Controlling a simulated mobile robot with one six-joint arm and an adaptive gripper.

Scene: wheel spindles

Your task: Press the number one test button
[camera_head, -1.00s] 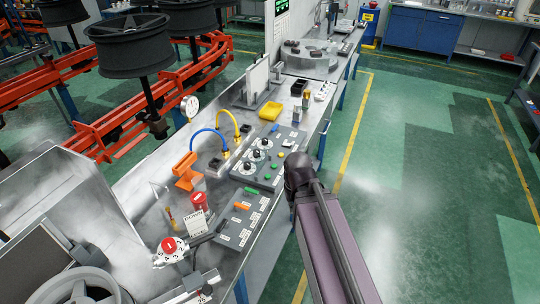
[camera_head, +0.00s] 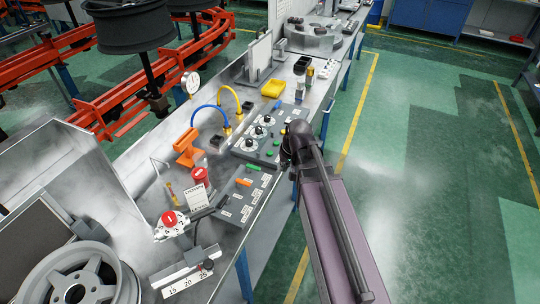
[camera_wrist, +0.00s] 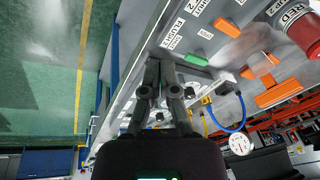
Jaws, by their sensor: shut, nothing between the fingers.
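The control panel with dials (camera_head: 262,140) sits on the metal bench, with several small coloured buttons along its right side. A yellow button (camera_head: 283,131) and a green button (camera_head: 270,154) show there; their numbers are too small to read. My gripper (camera_wrist: 160,90) is shut and empty in the wrist view. In the head view its end is mostly hidden by my dark wrist, right beside the panel's right edge; contact cannot be told. A second panel (camera_head: 240,200) nearer the camera carries green and orange switches, labelled FLUSH in the wrist view.
A red button on a white disc (camera_head: 170,217) and a red cylinder (camera_head: 200,175) stand at the front left. Open green floor (camera_head: 400,180) is right of the bench.

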